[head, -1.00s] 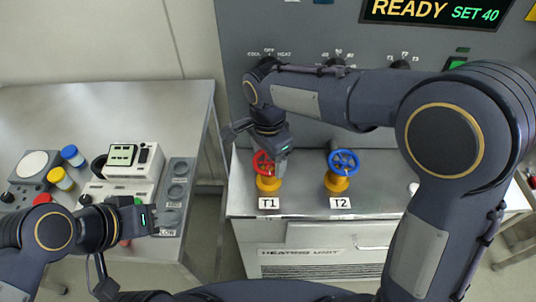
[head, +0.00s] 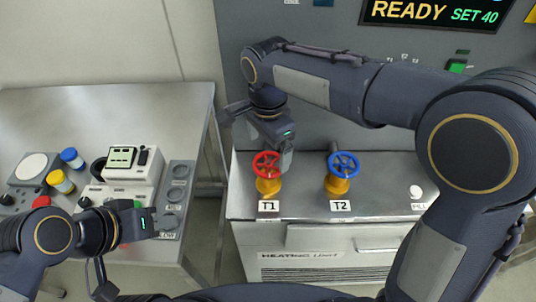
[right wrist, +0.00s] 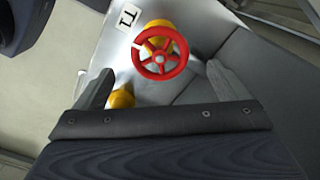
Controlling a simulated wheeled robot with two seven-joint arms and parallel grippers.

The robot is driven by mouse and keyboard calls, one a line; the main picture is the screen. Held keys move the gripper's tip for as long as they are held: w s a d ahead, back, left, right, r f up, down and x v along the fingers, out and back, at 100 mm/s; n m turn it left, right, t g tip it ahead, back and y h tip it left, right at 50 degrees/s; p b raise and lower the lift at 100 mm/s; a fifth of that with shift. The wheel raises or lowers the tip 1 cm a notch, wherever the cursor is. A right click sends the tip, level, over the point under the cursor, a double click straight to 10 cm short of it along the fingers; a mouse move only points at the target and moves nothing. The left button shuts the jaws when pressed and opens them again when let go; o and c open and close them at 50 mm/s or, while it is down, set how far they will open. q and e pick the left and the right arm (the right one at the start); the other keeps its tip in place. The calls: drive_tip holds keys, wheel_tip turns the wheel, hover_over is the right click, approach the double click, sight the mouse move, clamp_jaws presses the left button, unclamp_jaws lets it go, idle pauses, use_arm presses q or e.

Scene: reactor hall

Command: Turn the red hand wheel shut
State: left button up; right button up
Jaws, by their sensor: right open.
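The red hand wheel (head: 266,160) sits on a yellow valve body (head: 269,185) behind the T1 label (head: 268,206). My right gripper (head: 287,162) is just behind and right of the wheel in the head view, its fingers partly hidden. In the right wrist view the red wheel (right wrist: 160,53) shows between and beyond the spread, empty fingers of my right gripper (right wrist: 160,70). I see no contact with the rim. My left gripper (head: 158,222) is over the control desk at the left, too small to tell its jaws.
A blue hand wheel (head: 343,164) labelled T2 stands to the right on the same steel bench (head: 385,195). A white knob (head: 416,191) is further right. The grey panel (head: 330,110) rises behind. A yellow part (right wrist: 121,98) shows near one finger in the wrist view.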

sight(271, 163)
drive_tip(key=shift+r, duration=1.55)
drive_tip(key=shift+d, duration=0.3)
drive_tip(key=s+d+n+t+y, duration=0.15)
drive_tip(key=s+d, duration=0.25)
drive_tip(key=d, duration=0.4)
drive_tip(key=s+d+n+y, duration=0.3)
drive_tip(key=s+d, duration=0.1)
drive_tip(key=d, duration=0.4)
drive_tip(key=s+d+f+n+t, duration=0.2)
drive_tip(key=s, duration=0.3)
drive_tip(key=s+d+f+n+t, duration=0.2)
drive_tip(key=s, duration=0.3)
drive_tip(key=shift+n+h, duration=0.35)
